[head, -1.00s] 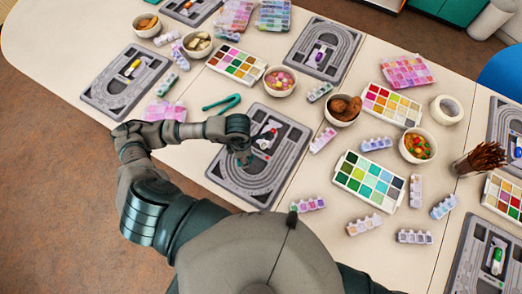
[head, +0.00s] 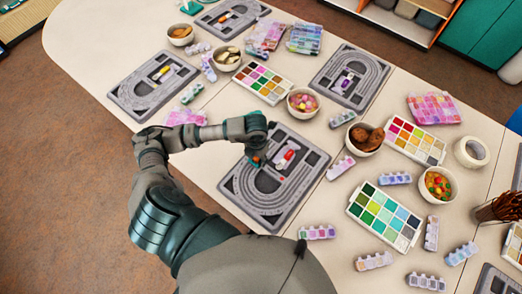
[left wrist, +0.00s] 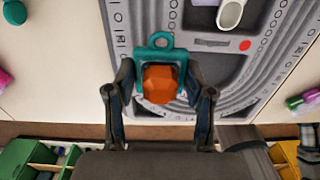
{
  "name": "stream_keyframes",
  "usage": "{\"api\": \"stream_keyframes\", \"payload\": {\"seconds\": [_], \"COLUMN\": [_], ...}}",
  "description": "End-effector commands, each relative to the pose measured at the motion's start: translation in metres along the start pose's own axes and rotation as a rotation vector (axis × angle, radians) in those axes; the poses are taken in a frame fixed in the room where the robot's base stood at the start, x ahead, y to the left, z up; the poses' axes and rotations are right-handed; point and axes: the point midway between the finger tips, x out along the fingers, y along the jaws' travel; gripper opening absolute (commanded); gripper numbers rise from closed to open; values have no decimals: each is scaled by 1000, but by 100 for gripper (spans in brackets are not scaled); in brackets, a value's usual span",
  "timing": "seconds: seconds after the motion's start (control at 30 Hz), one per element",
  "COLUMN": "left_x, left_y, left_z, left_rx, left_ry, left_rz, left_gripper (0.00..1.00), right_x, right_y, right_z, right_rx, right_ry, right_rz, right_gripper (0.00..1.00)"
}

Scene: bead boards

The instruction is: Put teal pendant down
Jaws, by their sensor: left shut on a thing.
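The teal pendant (left wrist: 159,42) has a ring on top and a teal frame around an orange faceted stone (left wrist: 160,84). In the left wrist view it sits between the two fingers of my left gripper (left wrist: 159,78), which is shut on it. A grey bead board (head: 300,186) with curved grooves lies beneath. In the head view my left gripper (head: 257,159) is over the upper left part of this board, and the pendant is mostly hidden there. I cannot tell whether it touches the board. My right gripper is not in view.
A red-and-white piece (head: 287,156) lies on the board, right of the gripper. A bowl of pink beads (head: 303,102), a bowl of brown pieces (head: 366,137) and a green palette (head: 385,215) stand nearby. Small bead boxes are scattered around. Bare table shows left of the board.

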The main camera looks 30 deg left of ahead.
Motion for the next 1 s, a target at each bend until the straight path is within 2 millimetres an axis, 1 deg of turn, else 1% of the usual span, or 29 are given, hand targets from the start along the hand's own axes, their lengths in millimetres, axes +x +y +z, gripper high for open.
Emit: {"api": "stream_keyframes", "payload": {"seconds": [0.03,0.1,0.23,0.37,0.6,0.83,0.87,0.9,0.93,0.97,1.0], "left_x": [0,2,3,7,39,40,40,40,40,40,40], "left_y": [6,12,19,21,22,22,22,22,22,22,22], "left_z": [13,27,43,47,46,46,46,46,46,46,46], "left_rx": [-5,-4,0,2,1,2,2,2,2,2,2], "left_ry": [-2,-3,-3,-1,2,-1,-1,-1,-1,-1,-1], "left_rz": [0,0,1,0,0,1,1,1,1,1,1], "left_gripper": [20,20,20,20,20,20,56,66,73,78,78], "right_x": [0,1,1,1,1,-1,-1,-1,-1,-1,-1], "right_y": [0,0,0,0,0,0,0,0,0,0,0], "right_z": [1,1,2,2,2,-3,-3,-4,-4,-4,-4], "right_rx": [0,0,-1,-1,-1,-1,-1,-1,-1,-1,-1], "right_ry": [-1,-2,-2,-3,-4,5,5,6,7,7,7], "right_rz": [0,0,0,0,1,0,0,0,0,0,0], "right_gripper": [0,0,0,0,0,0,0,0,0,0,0]}}
